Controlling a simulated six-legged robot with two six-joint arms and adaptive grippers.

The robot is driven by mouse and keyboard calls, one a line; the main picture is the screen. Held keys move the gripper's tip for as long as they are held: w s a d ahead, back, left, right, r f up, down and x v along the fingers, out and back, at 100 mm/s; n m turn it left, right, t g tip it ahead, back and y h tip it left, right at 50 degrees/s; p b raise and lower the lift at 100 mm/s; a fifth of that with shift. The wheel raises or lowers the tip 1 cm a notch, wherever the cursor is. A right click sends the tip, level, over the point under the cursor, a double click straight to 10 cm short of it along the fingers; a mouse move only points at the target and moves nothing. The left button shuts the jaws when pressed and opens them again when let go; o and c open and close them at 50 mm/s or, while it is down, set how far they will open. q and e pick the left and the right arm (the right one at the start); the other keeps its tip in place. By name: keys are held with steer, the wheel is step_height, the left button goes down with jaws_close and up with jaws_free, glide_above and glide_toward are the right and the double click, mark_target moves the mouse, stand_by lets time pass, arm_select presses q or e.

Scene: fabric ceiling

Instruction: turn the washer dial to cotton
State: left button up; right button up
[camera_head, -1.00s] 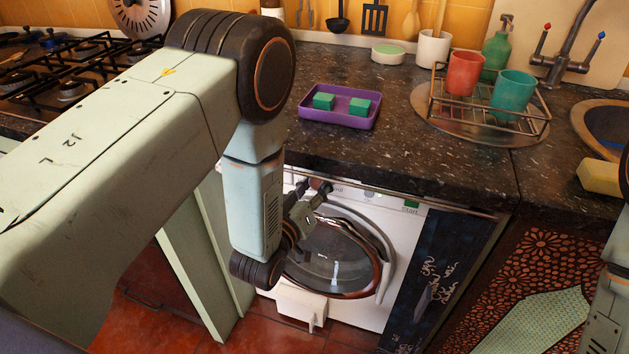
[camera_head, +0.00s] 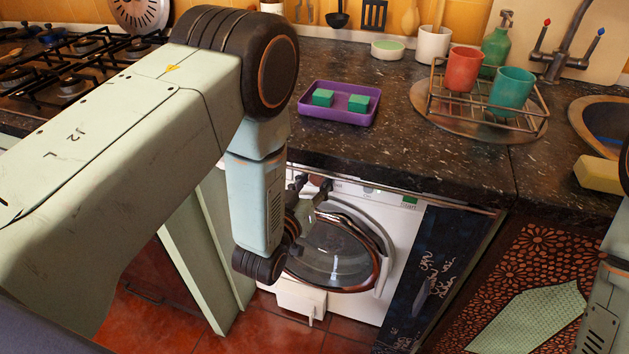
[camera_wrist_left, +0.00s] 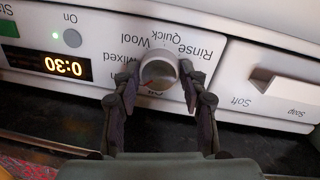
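The washer (camera_head: 402,235) stands under the counter, its round glass door closed. The round dial (camera_wrist_left: 158,72) shows upside down in the left wrist view, with a red mark toward its lower left. Labels around it read Rinse, Quick, Wool and Mixed; one ending in "n" is mostly hidden behind a finger. My left gripper (camera_wrist_left: 159,82) has one finger on each side of the dial, very close to it; firm contact is not clear. In the head view my left gripper (camera_head: 313,190) is at the panel's left part, partly behind my arm. My right gripper is out of frame.
The soap drawer (camera_wrist_left: 272,85) is beside the dial; the display (camera_wrist_left: 45,62) reads 0:30. The counter edge (camera_head: 400,180) overhangs the panel. A purple tray (camera_head: 340,117) with green blocks and a wire rack (camera_head: 487,112) with cups stand above.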

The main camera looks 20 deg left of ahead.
arm_select(q)
steer(key=o, duration=0.4)
steer(key=s+a+r, duration=0.1)
steer(key=s, duration=1.1)
steer(key=shift+a, duration=0.2)
steer(key=shift+w, duration=0.1)
steer(key=s+a+f+m+g+y, duration=0.1)
steer(key=s+f+g, duration=0.35)
steer(key=f, duration=0.45)
steer(key=s+a+f+g, duration=0.1)
steer(key=s+f+g, duration=0.2)
steer(key=s, duration=0.4)
steer(key=s+a+f+g, duration=0.1)
steer(key=s+f+g, duration=0.1)
steer(key=s+g, duration=0.3)
steer(key=s+a+f+g, duration=0.2)
steer(key=s+f+g, duration=0.1)
steer(key=s, duration=0.7)
steer(key=shift+f+g+y, duration=0.3)
steer(key=shift+g+y, duration=0.1)
steer(key=shift+g, duration=0.25)
